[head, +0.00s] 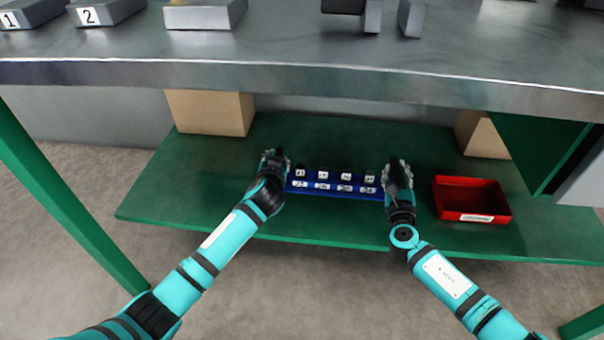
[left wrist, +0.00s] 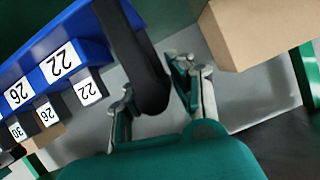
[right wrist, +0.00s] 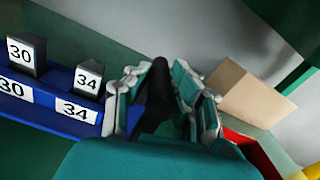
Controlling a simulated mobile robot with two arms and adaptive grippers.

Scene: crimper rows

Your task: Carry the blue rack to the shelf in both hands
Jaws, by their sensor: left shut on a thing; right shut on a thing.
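The blue rack (head: 333,194) is at the green lower shelf (head: 190,190) under the metal bench, looking level. It holds a row of black blocks with white number labels, and matching labels run along its front. My left gripper (head: 275,160) is shut on a black handle (left wrist: 150,65) at the rack's left end. My right gripper (head: 398,173) is shut on the black handle (right wrist: 157,90) at its right end. Labels 22, 26 and 30 show in the left wrist view, 30 and 34 in the right wrist view. Whether the rack's underside touches the shelf cannot be told.
A red tray (head: 471,198) stands just right of my right gripper. Cardboard boxes stand at the back left (head: 210,112) and back right (head: 482,135). The metal bench top (head: 300,55) overhangs the shelf's back. The shelf's left part is bare.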

